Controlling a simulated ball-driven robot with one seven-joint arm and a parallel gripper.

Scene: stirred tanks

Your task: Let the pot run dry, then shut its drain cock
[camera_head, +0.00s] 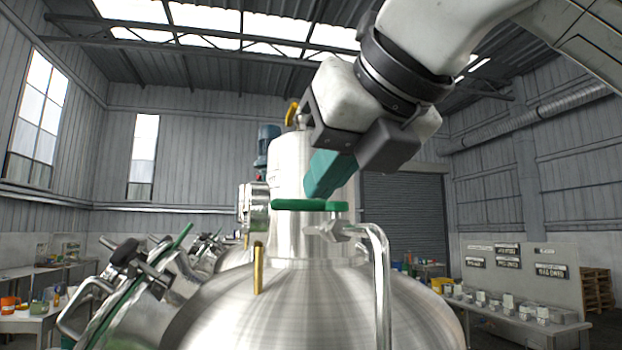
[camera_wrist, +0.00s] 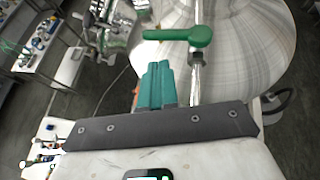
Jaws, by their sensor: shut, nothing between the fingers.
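The steel pot (camera_head: 270,310) has a domed top and a wide neck, and it also shows in the wrist view (camera_wrist: 255,60). A cock with a green lever handle (camera_head: 300,205) is in front of the neck, with a bent steel pipe (camera_head: 382,270) running down from it. In the wrist view the lever (camera_wrist: 172,35) points left from its hub. I cannot tell whether this is the drain cock. My gripper (camera_head: 316,192) has teal fingers, shut and empty, close to the lever. In the wrist view a small gap separates my fingertips (camera_wrist: 158,66) from the lever. No liquid flow is visible.
A second steel vessel (camera_head: 150,300) with clamps stands at the left. A brass rod (camera_head: 258,268) rises from the dome. A bench (camera_head: 525,318) with small items is at the right, and a cluttered table (camera_head: 30,320) is at the left. Open floor (camera_wrist: 110,95) shows beside the pot.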

